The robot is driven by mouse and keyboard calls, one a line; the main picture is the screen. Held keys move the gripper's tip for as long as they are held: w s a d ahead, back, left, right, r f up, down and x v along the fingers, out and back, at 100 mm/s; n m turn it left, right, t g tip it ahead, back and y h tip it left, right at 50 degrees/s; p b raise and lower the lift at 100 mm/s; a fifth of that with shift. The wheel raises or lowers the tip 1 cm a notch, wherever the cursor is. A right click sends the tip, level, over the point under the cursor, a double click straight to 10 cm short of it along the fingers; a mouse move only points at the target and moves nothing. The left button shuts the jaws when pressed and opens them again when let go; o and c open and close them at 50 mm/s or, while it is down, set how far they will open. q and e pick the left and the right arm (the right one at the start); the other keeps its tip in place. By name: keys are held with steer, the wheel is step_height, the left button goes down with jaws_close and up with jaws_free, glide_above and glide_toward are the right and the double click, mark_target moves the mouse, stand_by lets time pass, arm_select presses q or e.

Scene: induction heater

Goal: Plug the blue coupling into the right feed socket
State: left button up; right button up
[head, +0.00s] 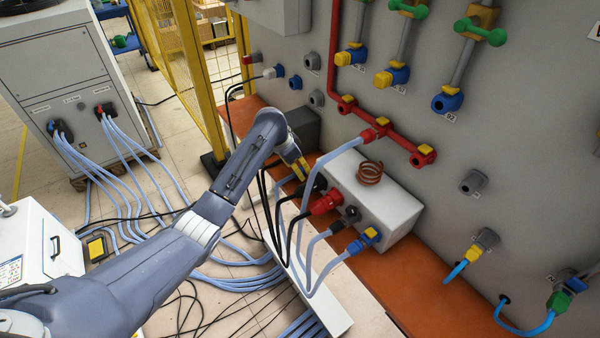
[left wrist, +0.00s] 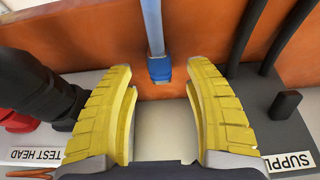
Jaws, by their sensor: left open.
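My left gripper (head: 300,172) reaches in from the lower left, between the dark box and the white box with the copper coil. In the left wrist view my left gripper (left wrist: 165,112) is open, with yellow ribbed fingers spread and nothing between the tips. A blue coupling (left wrist: 160,69) on a light blue hose (left wrist: 153,28) lies just beyond the fingertips, roughly centred, against the orange shelf. In the head view the arm seems to hide this coupling. I cannot tell which socket is the right feed socket. My right gripper is not in view.
The white test head (head: 394,208) carries red, black and blue connectors with looping hoses close to my gripper. The dark supply box (head: 301,124) stands behind it. The wall holds a red pipe (head: 390,134) with yellow-tabbed fittings.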

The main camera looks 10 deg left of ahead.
arm_select(q)
steer(key=shift+x, duration=1.45)
steer(key=shift+c, duration=0.4)
jaws_close()
